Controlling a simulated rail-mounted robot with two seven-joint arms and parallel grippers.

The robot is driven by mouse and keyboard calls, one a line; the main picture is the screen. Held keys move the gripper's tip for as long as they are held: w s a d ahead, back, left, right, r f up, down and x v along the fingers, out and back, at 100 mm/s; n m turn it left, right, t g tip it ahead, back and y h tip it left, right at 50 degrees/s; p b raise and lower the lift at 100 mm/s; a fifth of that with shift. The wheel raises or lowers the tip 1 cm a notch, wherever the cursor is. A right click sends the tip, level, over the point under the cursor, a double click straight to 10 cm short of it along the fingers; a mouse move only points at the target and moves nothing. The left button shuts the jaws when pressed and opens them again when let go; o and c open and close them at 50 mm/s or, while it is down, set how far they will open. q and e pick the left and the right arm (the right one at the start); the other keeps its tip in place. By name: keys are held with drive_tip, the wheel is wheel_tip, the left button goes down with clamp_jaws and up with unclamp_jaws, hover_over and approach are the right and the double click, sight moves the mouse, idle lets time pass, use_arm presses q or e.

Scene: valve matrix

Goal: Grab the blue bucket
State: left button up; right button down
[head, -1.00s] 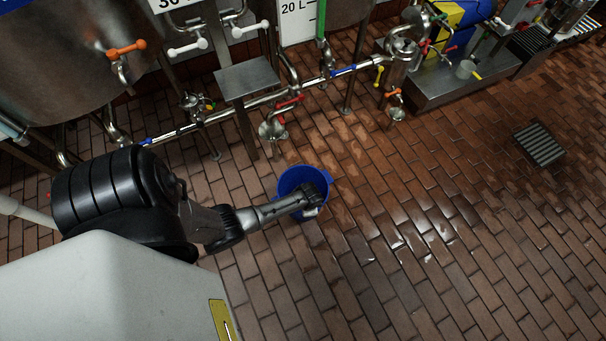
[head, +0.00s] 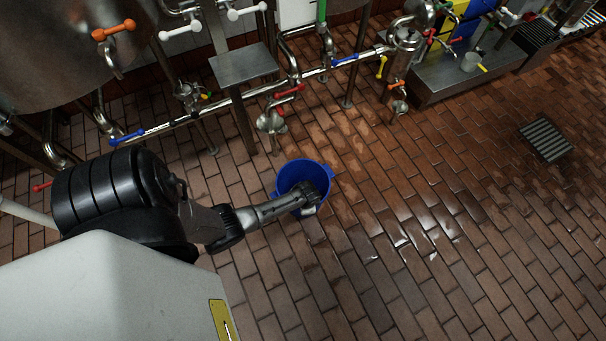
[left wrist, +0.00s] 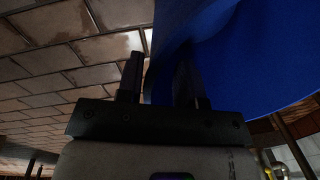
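The blue bucket (head: 298,172) stands upright on the brick floor in the head view, with its open top facing up. My left gripper (head: 312,195) is at the bucket's near right rim, seen from above. In the left wrist view, the bucket (left wrist: 255,65) fills the upper right. My left gripper (left wrist: 160,80) shows two dark fingers there, spread apart. One finger is outside the bucket and the other is against its blue inside, with the wall between them. A gap shows beside the outer finger. My right gripper is in neither view.
Pipes with coloured valve handles run behind the bucket, including a red handle (head: 290,91). A small steel table (head: 243,62) stands behind left. A steel tank (head: 60,50) is at upper left. A floor drain (head: 546,139) lies at right. The floor right of the bucket is clear.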

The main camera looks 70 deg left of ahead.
use_arm(q)
drive_tip(key=shift+c, duration=0.2)
clamp_jaws()
idle(1.1)
